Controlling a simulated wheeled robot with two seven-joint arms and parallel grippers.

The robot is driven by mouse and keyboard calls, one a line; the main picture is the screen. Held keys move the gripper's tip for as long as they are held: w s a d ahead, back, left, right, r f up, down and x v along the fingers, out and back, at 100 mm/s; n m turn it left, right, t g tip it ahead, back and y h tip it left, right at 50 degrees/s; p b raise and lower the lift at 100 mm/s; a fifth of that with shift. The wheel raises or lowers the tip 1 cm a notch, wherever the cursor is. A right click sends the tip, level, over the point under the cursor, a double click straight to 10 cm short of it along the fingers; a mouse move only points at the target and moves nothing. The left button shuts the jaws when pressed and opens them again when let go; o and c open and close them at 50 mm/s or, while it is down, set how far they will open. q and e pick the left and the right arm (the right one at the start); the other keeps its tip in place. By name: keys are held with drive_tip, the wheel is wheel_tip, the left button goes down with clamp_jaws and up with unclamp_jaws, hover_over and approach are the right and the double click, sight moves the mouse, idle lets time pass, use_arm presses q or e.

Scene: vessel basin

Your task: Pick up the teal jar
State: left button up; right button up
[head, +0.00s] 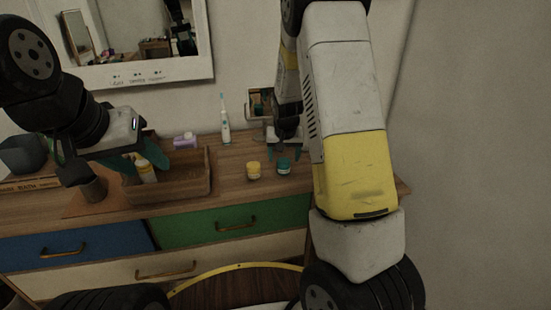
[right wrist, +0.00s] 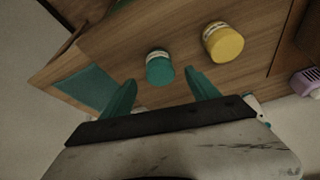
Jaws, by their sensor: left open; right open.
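The teal jar (head: 284,165) stands on the wooden counter (head: 230,182), just right of a yellow jar (head: 253,170). In the right wrist view the teal jar (right wrist: 160,68) is ahead of my right gripper (right wrist: 160,93), roughly between the lines of its two teal fingers, with nothing held. In the head view my right gripper (head: 285,148) hangs above and behind the teal jar and is partly hidden by my arm. My left gripper (head: 105,172) is open and empty over the left of the counter, by the wooden tray (head: 185,190).
The yellow jar (right wrist: 224,42) stands close beside the teal jar. A toothbrush (head: 225,125) stands upright at the back. A purple item (head: 185,140) is behind the tray, and a yellow bottle (head: 146,170) is at the tray's left. A small mirror (head: 260,103) stands near the wall.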

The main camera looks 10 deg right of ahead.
sight(283, 161)
drive_tip(key=x, duration=0.5)
clamp_jaws()
idle(0.3)
